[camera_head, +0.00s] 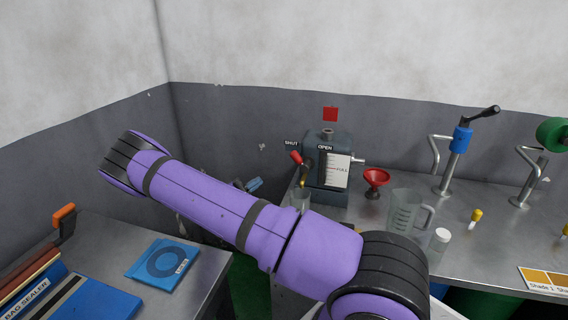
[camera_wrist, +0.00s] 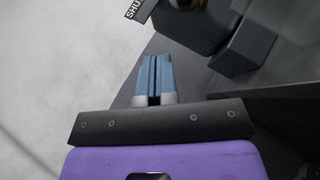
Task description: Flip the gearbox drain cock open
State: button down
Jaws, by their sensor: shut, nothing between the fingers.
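The gearbox (camera_head: 322,198) is a dark grey block with a level gauge on its front, standing on the right-hand metal bench. Its drain cock has a red-tipped lever (camera_head: 296,158) tilted up and left, towards the SHUT label (camera_head: 291,143). The OPEN label (camera_head: 325,147) is to the right. My gripper (camera_head: 255,184) is left of the cock and apart from it, its blue fingers closed together and empty. The wrist view shows the closed fingers (camera_wrist: 155,62), with part of the SHUT label (camera_wrist: 133,9) above them. The lever is not clearly visible there.
A clear vessel (camera_head: 301,198) stands below the cock, partly hidden by my arm. A red funnel (camera_head: 376,179), a clear jug (camera_head: 402,211) and a white-capped bottle (camera_head: 439,241) stand to the right. A left bench holds a blue folder (camera_head: 163,265).

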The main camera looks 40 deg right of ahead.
aim_at(300, 159)
jog(key=shift+w+a+f+n+t+h, duration=0.1)
jog(key=shift+w+f+n+t+h, duration=0.3)
jog(key=shift+f+h, duration=0.25)
jog(key=shift+r, duration=0.1)
jog(key=s+a+x, duration=0.1)
jog(key=s+x, duration=0.1)
jog(key=x, duration=1)
jog(key=shift+s+r, duration=0.35)
jog(key=shift+r, duration=0.25)
